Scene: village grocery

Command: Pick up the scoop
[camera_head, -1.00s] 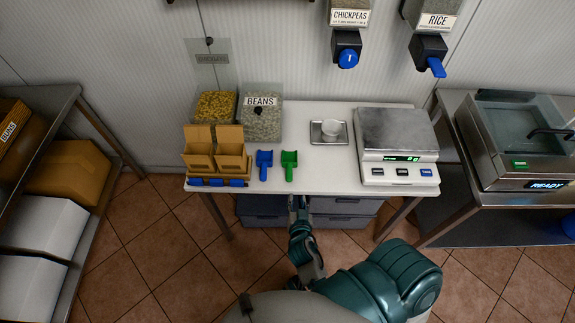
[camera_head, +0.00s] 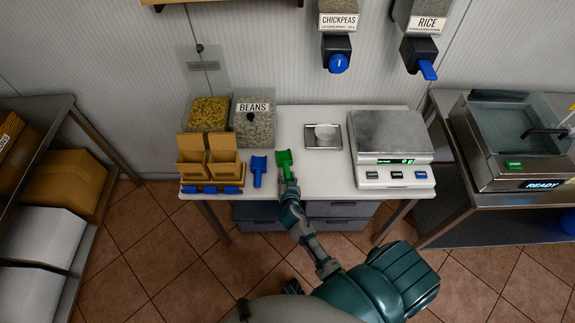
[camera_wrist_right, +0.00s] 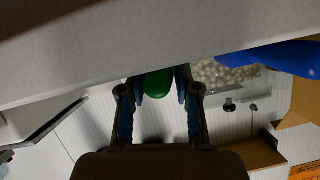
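A green scoop (camera_head: 284,158) lies near the front edge of the white table (camera_head: 325,182), its handle toward me. A blue scoop (camera_head: 258,166) lies just to its left. My right gripper (camera_head: 289,184) is at the green scoop's handle. In the right wrist view, the two fingers of the gripper (camera_wrist_right: 160,90) stand apart, with the green scoop (camera_wrist_right: 158,84) between them. I cannot tell whether the pads touch it. The blue scoop (camera_wrist_right: 270,57) shows at the right of that view. My left gripper is not in view.
Brown boxes (camera_head: 223,167) and a beans container (camera_head: 262,132) stand at the left. The table's middle front is clear.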

